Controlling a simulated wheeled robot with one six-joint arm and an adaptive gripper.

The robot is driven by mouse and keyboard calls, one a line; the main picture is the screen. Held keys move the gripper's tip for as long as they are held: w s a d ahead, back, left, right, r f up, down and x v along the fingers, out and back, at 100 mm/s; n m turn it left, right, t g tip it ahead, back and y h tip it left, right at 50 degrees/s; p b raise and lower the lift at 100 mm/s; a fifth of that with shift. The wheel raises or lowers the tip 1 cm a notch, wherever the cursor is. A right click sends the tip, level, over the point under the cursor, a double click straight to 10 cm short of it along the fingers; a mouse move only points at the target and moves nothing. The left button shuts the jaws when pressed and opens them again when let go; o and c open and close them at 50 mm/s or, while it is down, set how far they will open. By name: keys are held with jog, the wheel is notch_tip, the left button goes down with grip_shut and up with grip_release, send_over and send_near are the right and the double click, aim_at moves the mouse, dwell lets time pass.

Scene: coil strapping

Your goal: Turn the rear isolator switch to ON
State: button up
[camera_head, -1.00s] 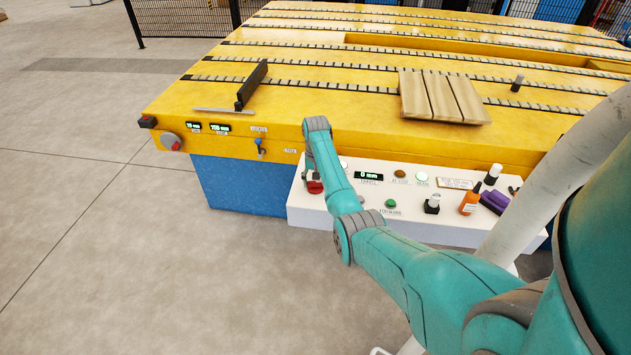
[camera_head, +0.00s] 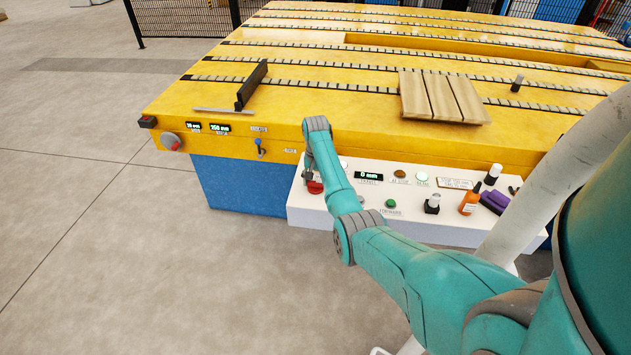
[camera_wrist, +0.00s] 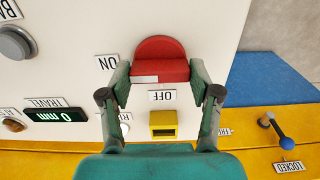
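The red isolator switch (camera_wrist: 160,56) is a rounded red knob on the white panel (camera_wrist: 75,55), with a small white mark on its near edge, left of centre. The OFF label (camera_wrist: 162,96) is just below it in the wrist view, and the ON label (camera_wrist: 107,62) is to its left. My gripper (camera_wrist: 160,76) has one finger on each side of the knob. Both fingers appear to touch it. In the head view my arm partly hides the red switch (camera_head: 314,188), and my gripper (camera_head: 309,174) is at its top; the finger contact is hidden there.
A yellow square part (camera_wrist: 163,124) lies below the OFF label, between my fingers. A travel display (camera_wrist: 55,115) and a grey button (camera_wrist: 15,42) are to the left. A blue-knobbed lever (camera_wrist: 284,143) is at the lower right.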

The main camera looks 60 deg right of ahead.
aim_at(316, 182)
jog(key=o, duration=0.4)
jog(key=shift+o, duration=0.2)
notch_tip(316, 182, up, 12)
dwell(0.4)
jog(key=shift+f, duration=0.1)
dwell(0.4)
